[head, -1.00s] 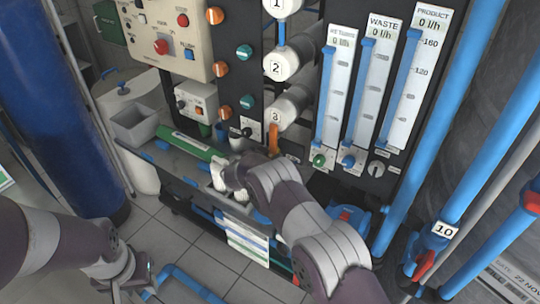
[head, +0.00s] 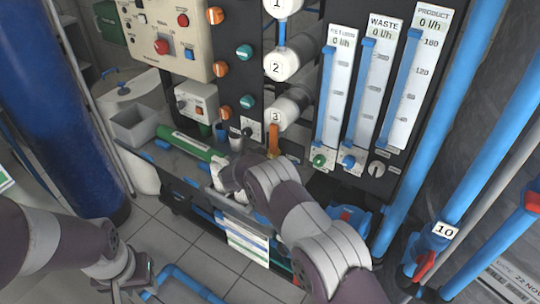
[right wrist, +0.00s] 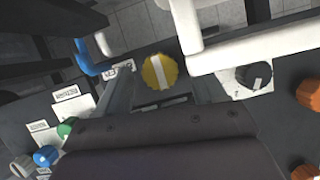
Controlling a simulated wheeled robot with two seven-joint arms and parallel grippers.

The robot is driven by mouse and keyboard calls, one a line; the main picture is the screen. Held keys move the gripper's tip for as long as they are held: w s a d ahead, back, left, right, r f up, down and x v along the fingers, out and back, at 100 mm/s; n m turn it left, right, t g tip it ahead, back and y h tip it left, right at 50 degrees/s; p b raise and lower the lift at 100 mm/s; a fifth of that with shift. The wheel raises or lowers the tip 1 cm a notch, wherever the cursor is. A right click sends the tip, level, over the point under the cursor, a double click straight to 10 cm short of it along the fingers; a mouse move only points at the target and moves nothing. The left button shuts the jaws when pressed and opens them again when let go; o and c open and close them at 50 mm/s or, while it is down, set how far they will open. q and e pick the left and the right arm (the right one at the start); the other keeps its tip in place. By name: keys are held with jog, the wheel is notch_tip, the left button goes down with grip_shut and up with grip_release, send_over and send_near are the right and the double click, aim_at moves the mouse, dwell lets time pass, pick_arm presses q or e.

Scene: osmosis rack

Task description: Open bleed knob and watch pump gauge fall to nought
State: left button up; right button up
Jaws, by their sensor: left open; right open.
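A yellow knob (right wrist: 159,73) with a pale bar across its face is in the right wrist view, between the two fingers of my open right gripper (right wrist: 161,88). I cannot tell whether the fingers touch it. A label beside it is partly covered and unclear, so I cannot confirm it is the bleed knob. In the head view my right gripper (head: 224,177) is low at the rack front, and my arm hides the yellow knob there. My left gripper (head: 132,281) is open and empty over the floor at lower left. No pump gauge is recognisable.
A black knob (right wrist: 253,75) on a white plate and white pipes (right wrist: 188,30) are close to my right gripper. Orange knobs (right wrist: 309,94) stand farther right. Three flow meters (head: 368,90) read 0 l/h. A green tube (head: 189,143) lies on the ledge.

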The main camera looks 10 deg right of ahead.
jog(key=b+v, duration=0.1)
jog(key=v, duration=1.1)
jog(key=shift+d+r, duration=0.1)
jog(key=shift+r, duration=0.05)
notch_tip(320, 180, up, 7)
jog(key=s+d+p, duration=0.2)
jog(key=d+p, duration=0.1)
jog(key=p, duration=0.4)
jog(key=shift+s, duration=0.4)
jog(key=shift+a, duration=0.1)
